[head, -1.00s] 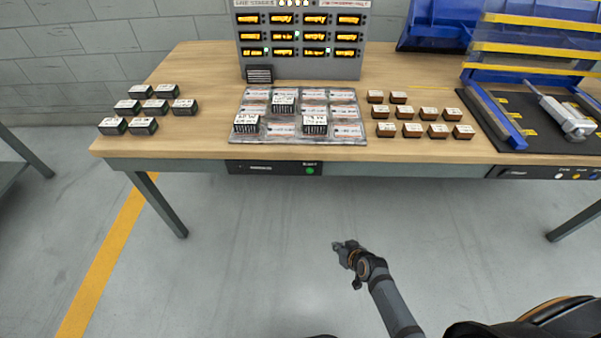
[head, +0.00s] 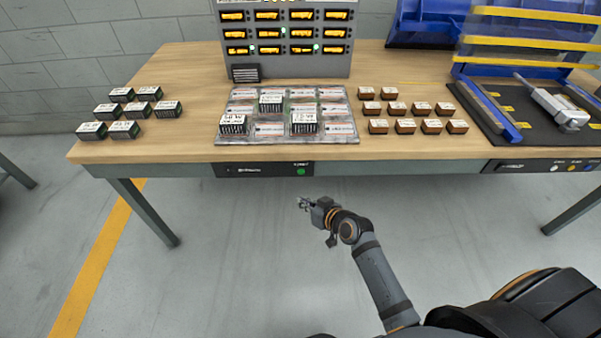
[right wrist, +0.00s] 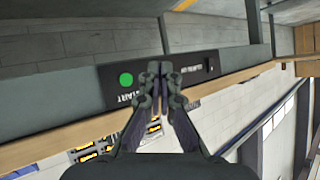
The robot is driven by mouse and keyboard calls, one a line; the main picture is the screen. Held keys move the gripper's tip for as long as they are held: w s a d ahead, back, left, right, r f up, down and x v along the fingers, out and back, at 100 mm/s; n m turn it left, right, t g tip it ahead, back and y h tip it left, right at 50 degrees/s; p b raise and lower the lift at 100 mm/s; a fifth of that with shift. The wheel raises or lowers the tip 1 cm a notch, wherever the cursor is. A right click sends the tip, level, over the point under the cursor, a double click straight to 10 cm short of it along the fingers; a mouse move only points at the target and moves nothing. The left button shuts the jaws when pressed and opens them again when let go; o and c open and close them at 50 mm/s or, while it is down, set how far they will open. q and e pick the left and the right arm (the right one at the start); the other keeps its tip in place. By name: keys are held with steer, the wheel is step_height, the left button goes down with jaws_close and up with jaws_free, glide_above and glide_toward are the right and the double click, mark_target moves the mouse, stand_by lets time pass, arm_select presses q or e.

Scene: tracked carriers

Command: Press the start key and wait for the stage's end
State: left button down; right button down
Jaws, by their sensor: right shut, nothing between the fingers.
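The start key is a round green button (head: 301,172) on a black panel (head: 262,169) on the table's front edge. In the right wrist view the green button (right wrist: 126,79) sits beside the word START, left of my fingertips. My right gripper (head: 303,203) is shut and empty, in front of and below the panel, apart from the button. In the right wrist view its closed fingertips (right wrist: 158,68) overlap the panel. A grey stage display (head: 284,60) with several lit orange windows and a few green lights stands at the table's back. My left gripper is not in view.
Several black-and-green blocks (head: 123,130) lie to the left, several brown blocks (head: 405,126) to the right. Floor in front is clear.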

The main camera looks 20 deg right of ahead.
mark_target(301, 172)
steer(key=w+d+b, duration=0.2)
steer(key=w+b, duration=0.1)
steer(key=w, duration=0.5)
steer(key=shift+w+d, duration=0.15)
steer(key=shift+d, duration=0.05)
stand_by(0.7)
stand_by(0.5)
steer(key=shift+w+d, duration=0.1)
steer(key=shift+w, duration=0.3)
